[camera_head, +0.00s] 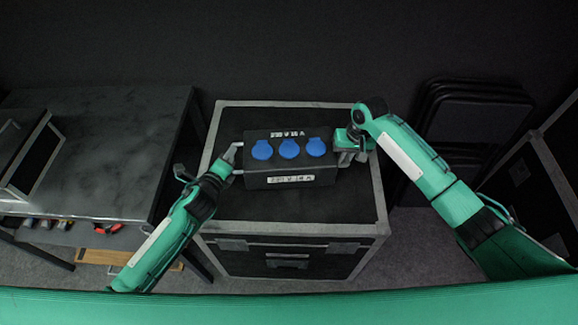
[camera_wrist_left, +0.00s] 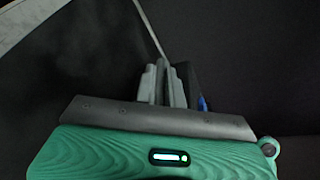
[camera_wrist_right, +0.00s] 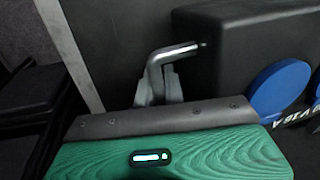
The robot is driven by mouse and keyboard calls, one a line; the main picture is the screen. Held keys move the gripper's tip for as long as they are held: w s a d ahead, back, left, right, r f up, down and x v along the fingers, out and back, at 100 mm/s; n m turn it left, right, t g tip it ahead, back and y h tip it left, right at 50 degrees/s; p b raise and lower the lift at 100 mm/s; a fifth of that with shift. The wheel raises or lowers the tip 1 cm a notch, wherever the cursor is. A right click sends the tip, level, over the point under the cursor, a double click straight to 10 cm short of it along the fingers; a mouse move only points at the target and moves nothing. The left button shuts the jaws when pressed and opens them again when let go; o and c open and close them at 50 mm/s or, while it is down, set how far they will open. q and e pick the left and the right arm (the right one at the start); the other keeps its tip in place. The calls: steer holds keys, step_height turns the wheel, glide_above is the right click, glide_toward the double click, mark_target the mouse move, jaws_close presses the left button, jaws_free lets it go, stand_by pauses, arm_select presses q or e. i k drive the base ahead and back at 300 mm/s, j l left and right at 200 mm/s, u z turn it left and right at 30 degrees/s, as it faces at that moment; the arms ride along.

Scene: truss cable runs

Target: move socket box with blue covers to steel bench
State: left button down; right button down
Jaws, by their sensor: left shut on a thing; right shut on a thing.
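The black socket box (camera_head: 290,165) with three round blue covers (camera_head: 289,148) sits on a black flight case (camera_head: 290,205) with metal edging. My left gripper (camera_head: 232,158) is at the box's left side, shut on its handle; the left wrist view shows the closed fingers (camera_wrist_left: 164,85) beside the dark box. My right gripper (camera_head: 349,152) is at the right side, shut on a bent metal handle (camera_wrist_right: 168,53) of the box (camera_wrist_right: 250,50). The dark bench (camera_head: 110,135) with a mottled top stands to the left.
A dark framed object (camera_head: 35,155) stands at the bench's left. Small tools (camera_head: 60,224) lie below its front edge. Folded chairs (camera_head: 470,110) stand behind my right arm, and another case (camera_head: 540,170) is at the far right. The bench top's right part is clear; a gap separates bench and flight case.

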mark_target(106, 163)
steer(key=k, duration=0.8)
steer(key=k+u, duration=0.1)
steer(key=u, duration=1.2)
steer(key=i+l, duration=0.2)
steer(key=i, duration=0.3)
steer(key=i+l, duration=0.2)
steer(key=i, duration=0.25)
steer(key=i+l, duration=0.15)
steer(key=i, duration=0.35)
